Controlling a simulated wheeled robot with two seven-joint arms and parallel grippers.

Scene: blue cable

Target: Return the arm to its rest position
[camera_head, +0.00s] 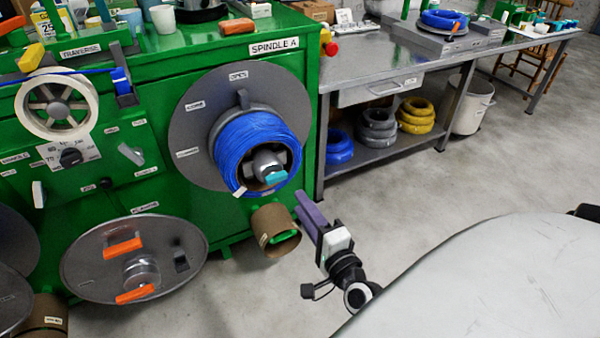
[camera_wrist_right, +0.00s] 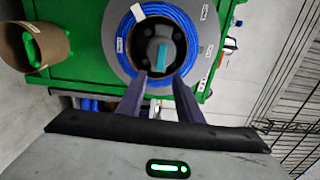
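My right gripper (camera_head: 306,207) points up and left in the head view, in front of the green machine and to the right of a brown cardboard tube. Its two purple fingers stand apart and hold nothing in the right wrist view (camera_wrist_right: 159,82). The blue cable coil (camera_head: 250,142) sits on the grey spindle A disc (camera_head: 190,110), above and left of the gripper. The coil (camera_wrist_right: 208,38) also shows in the wrist view, ahead of the fingers, with a teal lever (camera_wrist_right: 161,56) at its hub. My left gripper is out of view.
The cardboard tube (camera_head: 275,230) sticks out low on the green machine (camera_head: 230,225). A grey disc with orange handles (camera_head: 80,262) is at lower left. A grey workbench (camera_head: 425,62) with coils on its shelf stands to the right. The floor (camera_head: 420,190) before it is clear.

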